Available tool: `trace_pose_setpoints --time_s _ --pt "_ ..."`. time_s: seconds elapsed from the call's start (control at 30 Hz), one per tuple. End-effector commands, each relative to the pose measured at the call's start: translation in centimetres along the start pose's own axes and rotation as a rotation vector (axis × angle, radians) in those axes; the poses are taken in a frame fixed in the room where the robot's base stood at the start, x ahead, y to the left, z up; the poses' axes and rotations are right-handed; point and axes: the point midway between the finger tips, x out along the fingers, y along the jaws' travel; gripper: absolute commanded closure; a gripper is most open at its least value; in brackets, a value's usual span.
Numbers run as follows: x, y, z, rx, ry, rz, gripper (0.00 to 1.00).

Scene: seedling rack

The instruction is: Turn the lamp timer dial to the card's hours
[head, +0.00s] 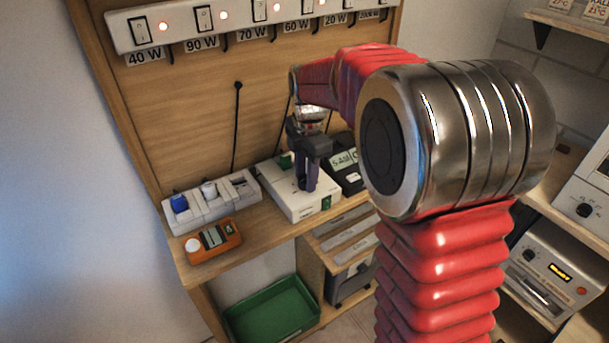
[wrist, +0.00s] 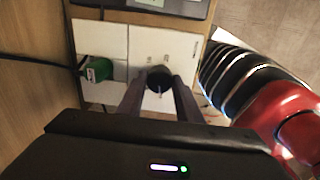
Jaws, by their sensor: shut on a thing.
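The lamp timer is a white box (head: 307,205) on the wooden bench, and it also shows in the wrist view (wrist: 98,40). Its round black dial (wrist: 159,78) has a light pointer line, and faint marks lie beside it on the white face. My gripper (head: 306,184) reaches down onto the box. In the wrist view my gripper's two dark fingers (wrist: 158,90) are shut on the dial, one on each side. In the head view the fingers hide the dial. I cannot make out a card with hours.
A green plug (wrist: 98,69) with a black cord sits in the timer box. A power strip (head: 215,202) with a blue plug and an orange meter (head: 212,241) stand to the left. A black display device (head: 345,170) stands close on the right. A green tray (head: 271,312) is below.

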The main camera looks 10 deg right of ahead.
Motion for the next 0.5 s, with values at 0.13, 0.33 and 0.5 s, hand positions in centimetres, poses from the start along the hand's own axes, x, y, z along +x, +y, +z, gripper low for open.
trace_pose_setpoints --time_s 0.13,0.33,0.5 --pt "0.01 -0.09 0.01 0.0 0.0 -0.003 0.83" --pt "0.02 -0.05 -0.22 0.002 0.001 -0.003 0.91" --pt "0.02 -0.15 0.06 0.018 0.001 -0.004 0.91"
